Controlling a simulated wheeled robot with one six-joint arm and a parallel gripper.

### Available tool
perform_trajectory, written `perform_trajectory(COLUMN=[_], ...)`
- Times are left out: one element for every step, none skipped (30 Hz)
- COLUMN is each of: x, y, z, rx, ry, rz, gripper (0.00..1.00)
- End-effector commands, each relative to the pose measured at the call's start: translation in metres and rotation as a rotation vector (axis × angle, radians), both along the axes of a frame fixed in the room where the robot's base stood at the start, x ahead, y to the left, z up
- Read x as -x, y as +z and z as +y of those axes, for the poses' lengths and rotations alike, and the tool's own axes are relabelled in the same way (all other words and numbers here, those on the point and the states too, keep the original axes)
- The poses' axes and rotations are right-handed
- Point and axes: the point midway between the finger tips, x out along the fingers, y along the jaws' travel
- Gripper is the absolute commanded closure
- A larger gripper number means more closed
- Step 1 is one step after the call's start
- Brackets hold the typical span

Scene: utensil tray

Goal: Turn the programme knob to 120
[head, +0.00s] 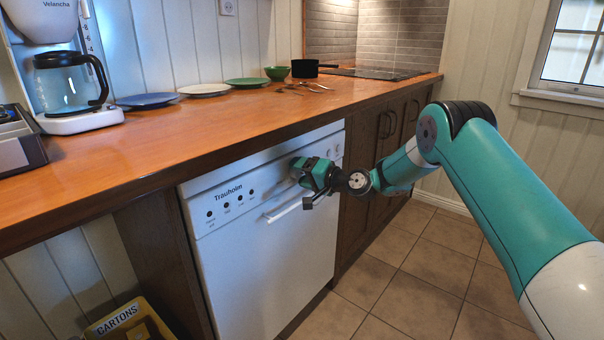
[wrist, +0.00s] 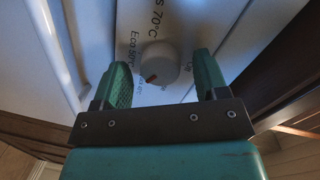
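The programme knob (wrist: 158,64) is a pale round dial with a reddish pointer mark, seen in the wrist view on the white control panel. Labels around it read "Eco 50°", "70°C" and others too blurred or cut off to read; I cannot see a 120 mark. My gripper (wrist: 160,85) is open, one green finger on each side of the knob and apart from it. In the head view my gripper (head: 301,171) is at the front of the white dishwasher (head: 265,250), at its control panel, and hides the knob.
The dishwasher's bar handle (head: 283,211) lies just below my gripper. The wooden worktop (head: 200,135) overhangs above, carrying plates, a green bowl (head: 277,73), a black pan (head: 306,68) and a coffee maker (head: 70,85). The tiled floor in front is clear.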

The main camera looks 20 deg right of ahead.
Motion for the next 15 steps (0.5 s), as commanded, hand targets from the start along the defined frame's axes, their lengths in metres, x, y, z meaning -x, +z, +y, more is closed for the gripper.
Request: perform_trajectory(x=[0.000,0.000,0.000,0.000,0.000,0.000,0.000,0.001,0.002,0.003,0.005,0.009,0.013,0.017,0.023], y=[0.000,0.000,0.000,0.000,0.000,0.000,0.000,0.001,0.001,0.001,0.001,0.002,0.003,0.003,0.004], z=[0.000,0.000,0.000,0.000,0.000,0.000,0.000,-0.001,-0.002,-0.003,-0.006,-0.009,-0.012,-0.016,-0.021], rx=[0.000,0.000,0.000,0.000,-0.001,-0.001,-0.001,0.000,0.000,0.001,0.000,0.000,-0.001,-0.001,-0.002], ry=[0.000,0.000,0.000,0.000,0.000,0.000,0.000,0.000,0.000,0.000,-0.001,-0.001,-0.002,-0.003,-0.003], rz=[0.000,0.000,0.000,0.000,-0.001,-0.001,-0.001,0.000,0.000,0.001,0.001,0.001,0.002,0.002,0.003], gripper=[0.34,0.34,0.34,0.34,0.34,0.34,0.34,0.34,0.34,0.34,0.34,0.34,0.34,0.34,0.34])
